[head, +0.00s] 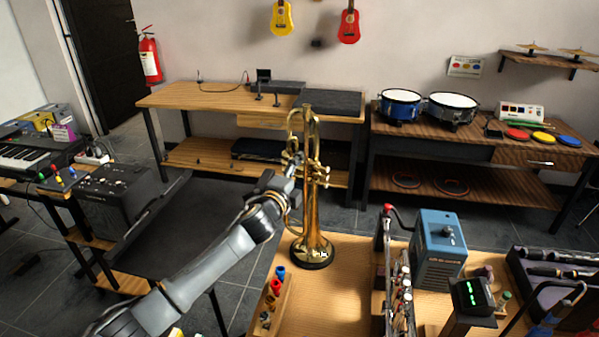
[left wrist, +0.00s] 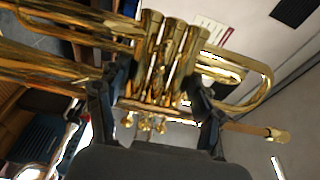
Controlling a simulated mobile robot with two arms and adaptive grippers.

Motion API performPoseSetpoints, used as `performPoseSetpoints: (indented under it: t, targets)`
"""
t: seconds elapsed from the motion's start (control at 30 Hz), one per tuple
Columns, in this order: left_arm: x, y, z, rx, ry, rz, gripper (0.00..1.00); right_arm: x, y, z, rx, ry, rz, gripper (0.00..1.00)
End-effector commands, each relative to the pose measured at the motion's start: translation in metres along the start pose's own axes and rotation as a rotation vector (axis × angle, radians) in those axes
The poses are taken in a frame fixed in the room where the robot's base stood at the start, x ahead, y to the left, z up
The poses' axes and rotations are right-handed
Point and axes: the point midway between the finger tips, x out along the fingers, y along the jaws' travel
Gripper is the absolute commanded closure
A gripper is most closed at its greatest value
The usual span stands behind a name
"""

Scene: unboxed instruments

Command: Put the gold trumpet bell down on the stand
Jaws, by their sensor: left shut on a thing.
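The gold trumpet (head: 312,205) is upright with its bell down at the back left of the near wooden table. A dark round stand (head: 314,265) shows at the bell's rim; I cannot tell whether the bell rests on it or sits slightly above. My left gripper (head: 291,174) comes in from the left and is shut on the trumpet at its valve section. In the left wrist view the gripper's dark fingers (left wrist: 155,95) lie on both sides of the trumpet's valves (left wrist: 168,55). My right gripper is not in view.
A rack of small coloured pieces (head: 274,290) stands left of the bell on the near table (head: 335,310). A tool rack (head: 398,285) and a blue box (head: 438,248) stand to the right. The tabletop in front of the bell is clear.

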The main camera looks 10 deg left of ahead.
Motion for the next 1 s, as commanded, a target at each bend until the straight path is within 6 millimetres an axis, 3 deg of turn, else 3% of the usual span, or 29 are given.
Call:
performPoseSetpoints:
  t: [0.57, 0.6, 0.7, 1.0]
  targets:
    - [0.001, 0.003, -0.001, 0.0, 0.003, -0.01, 0.9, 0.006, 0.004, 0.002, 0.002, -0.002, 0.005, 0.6]
    - [0.001, 0.002, -0.001, 0.0, 0.003, -0.01, 0.27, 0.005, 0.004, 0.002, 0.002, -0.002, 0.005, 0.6]
    - [0.001, 0.003, -0.001, 0.0, 0.002, -0.009, 0.07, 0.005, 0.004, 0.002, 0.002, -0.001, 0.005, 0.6]
    - [0.0, 0.012, 0.0, 0.0, -0.002, 0.007, 0.07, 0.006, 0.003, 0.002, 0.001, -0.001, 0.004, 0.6]
